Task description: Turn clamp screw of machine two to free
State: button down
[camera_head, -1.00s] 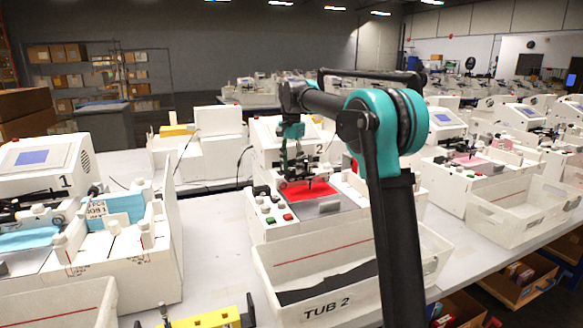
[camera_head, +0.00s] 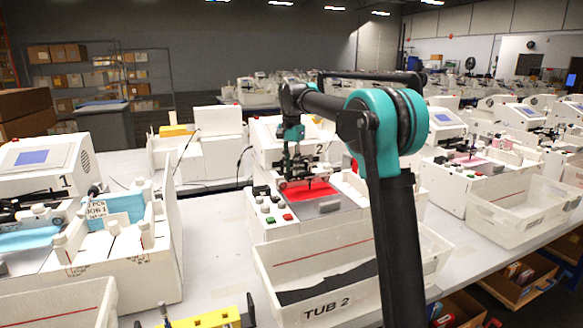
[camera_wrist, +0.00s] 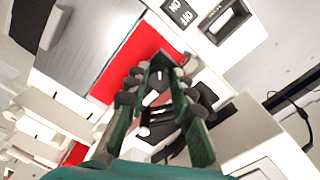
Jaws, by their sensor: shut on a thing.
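Machine two (camera_head: 270,146), white and marked with a 2, stands on the table in the middle of the head view, with a red sheet (camera_head: 308,191) on its bed. My gripper (camera_head: 297,176) points down over the machine's pen area, just behind the red sheet. In the wrist view my gripper (camera_wrist: 154,92) has its fingers closed about a small pale knob with a dark mark, which appears to be the clamp screw (camera_wrist: 154,98). The fingers hide most of the screw, and its turn position cannot be read clearly. The red sheet (camera_wrist: 112,88) lies beside the fingertips.
A white bin marked TUB 2 (camera_head: 262,266) sits in front of machine two. Machine one (camera_head: 78,160) stands to the left, and another machine (camera_head: 460,185) to the right. ON/OFF switches (camera_wrist: 180,12) lie near my gripper in the wrist view.

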jog(key=shift+n, duration=0.3)
jog(key=n, duration=0.4)
jog(key=shift+d+n, duration=0.1)
jog(key=shift+n, duration=0.2)
jog(key=n, duration=0.4)
jog(key=shift+n, duration=0.3)
jog(key=n, duration=0.5)
jog(key=shift+d, duration=0.1)
jog(key=shift+n, duration=2.5)
jog(key=c, duration=1.3)
grip_release()
